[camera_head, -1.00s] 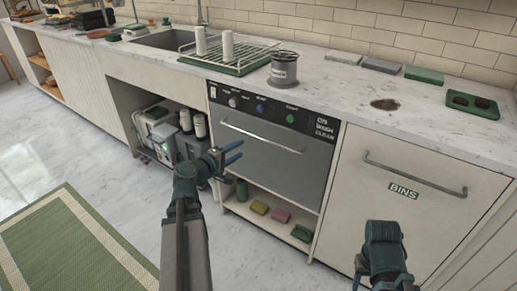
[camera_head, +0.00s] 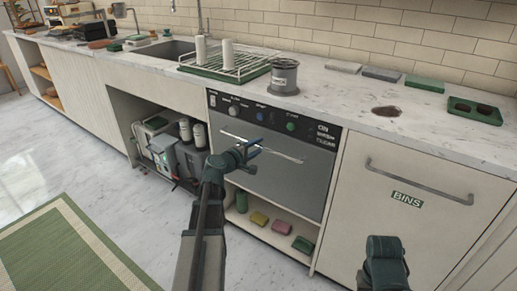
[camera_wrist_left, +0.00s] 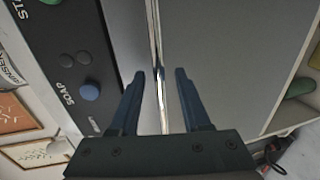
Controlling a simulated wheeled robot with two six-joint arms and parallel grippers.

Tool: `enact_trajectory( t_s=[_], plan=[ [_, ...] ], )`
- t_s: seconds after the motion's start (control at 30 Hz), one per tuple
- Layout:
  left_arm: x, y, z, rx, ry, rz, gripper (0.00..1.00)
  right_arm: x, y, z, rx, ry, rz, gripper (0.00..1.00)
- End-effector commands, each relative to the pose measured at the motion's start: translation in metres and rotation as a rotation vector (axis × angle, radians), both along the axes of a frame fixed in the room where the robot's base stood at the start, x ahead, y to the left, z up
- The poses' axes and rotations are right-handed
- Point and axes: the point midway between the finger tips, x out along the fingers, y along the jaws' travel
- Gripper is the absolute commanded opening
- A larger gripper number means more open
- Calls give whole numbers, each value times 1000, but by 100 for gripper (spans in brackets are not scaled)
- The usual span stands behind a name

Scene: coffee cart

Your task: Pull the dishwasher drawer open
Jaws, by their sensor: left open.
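The dishwasher drawer (camera_head: 272,170) is a grey front below a black control panel (camera_head: 265,114), and it looks shut. Its long bar handle (camera_head: 285,154) runs across the upper part of the front. My left gripper (camera_head: 253,147) is at the left part of the handle. In the left wrist view, the handle (camera_wrist_left: 156,45) passes between the two open fingers (camera_wrist_left: 162,98) of my left gripper, with a gap on each side. Of my right arm, a dark green part shows at the bottom right in the head view; its fingers are not seen.
A shelf under the dishwasher holds a green bottle (camera_head: 241,200) and sponges (camera_head: 281,226). The bins door (camera_head: 408,195) with its own handle is to the right. An open bay with machines (camera_head: 168,143) is to the left. The floor in front is clear beside a green rug (camera_head: 62,252).

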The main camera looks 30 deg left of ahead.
Motion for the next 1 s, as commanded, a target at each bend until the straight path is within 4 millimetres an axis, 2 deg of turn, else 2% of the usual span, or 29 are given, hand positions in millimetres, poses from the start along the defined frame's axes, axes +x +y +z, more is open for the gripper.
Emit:
enact_trajectory(
  t_s=[0.13,0.47,0.57,0.73,1.0],
  plan=[
    [10,-1,-2,-1,0,0,47,0,0,-2,0,0,1,50],
    [12,-1,-2,-1,0,0,47,0,0,-2,1,0,1,50],
    [12,-1,-2,-1,0,0,33,0,0,-2,1,0,1,50],
    [12,-1,-2,0,0,0,2,0,0,-2,1,0,1,50],
    [12,-1,-2,0,0,0,0,0,0,-2,1,0,1,50]
  ],
)
